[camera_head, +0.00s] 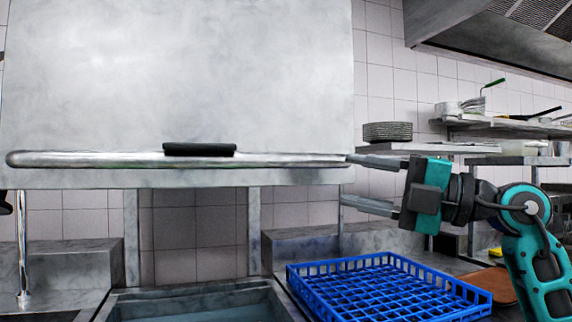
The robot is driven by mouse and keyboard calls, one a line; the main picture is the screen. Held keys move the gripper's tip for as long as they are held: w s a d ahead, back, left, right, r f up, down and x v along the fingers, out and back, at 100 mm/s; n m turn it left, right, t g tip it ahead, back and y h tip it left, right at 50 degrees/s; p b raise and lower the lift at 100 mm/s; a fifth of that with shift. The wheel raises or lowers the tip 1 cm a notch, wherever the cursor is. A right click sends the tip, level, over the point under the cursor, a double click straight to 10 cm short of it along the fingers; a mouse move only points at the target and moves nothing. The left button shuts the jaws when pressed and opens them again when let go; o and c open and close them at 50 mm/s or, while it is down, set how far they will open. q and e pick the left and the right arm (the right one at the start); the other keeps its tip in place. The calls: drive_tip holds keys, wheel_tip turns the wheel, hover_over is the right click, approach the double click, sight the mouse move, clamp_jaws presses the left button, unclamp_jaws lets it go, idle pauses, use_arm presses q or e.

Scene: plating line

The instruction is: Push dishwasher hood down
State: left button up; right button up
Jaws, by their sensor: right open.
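The dishwasher hood (185,75) is a large grey metal box, raised, with open space below its lower edge. A long metal handle bar (90,159) with a black grip (199,149) runs across its front near the bottom. My right gripper (348,180) is open at the right end of the bar, its fingers pointing left. The upper finger's tip meets the bar's end in the picture and the lower finger is just below the hood's edge. I cannot tell whether either touches. My left gripper is not in view.
A blue dish rack (385,290) stands on the counter below my right gripper. A sink basin (200,302) is under the hood, with a tap (22,250) at left. Stacked plates (388,132) and pans (460,108) sit on shelves at right.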

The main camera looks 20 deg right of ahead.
sight(299, 161)
drive_tip(key=shift+t+h, duration=0.4)
drive_tip(key=x, duration=0.3)
drive_tip(key=r+p+x, duration=0.1)
drive_tip(key=x, duration=0.3)
drive_tip(key=p+x, duration=0.1)
drive_tip(key=x, duration=0.2)
drive_tip(key=shift+w+a+r, duration=0.1)
drive_tip(key=shift+w+r, duration=0.2)
drive_tip(key=shift+w, duration=0.05)
drive_tip(key=shift+w+a, duration=0.5)
drive_tip(key=shift+c, duration=0.2)
clamp_jaws()
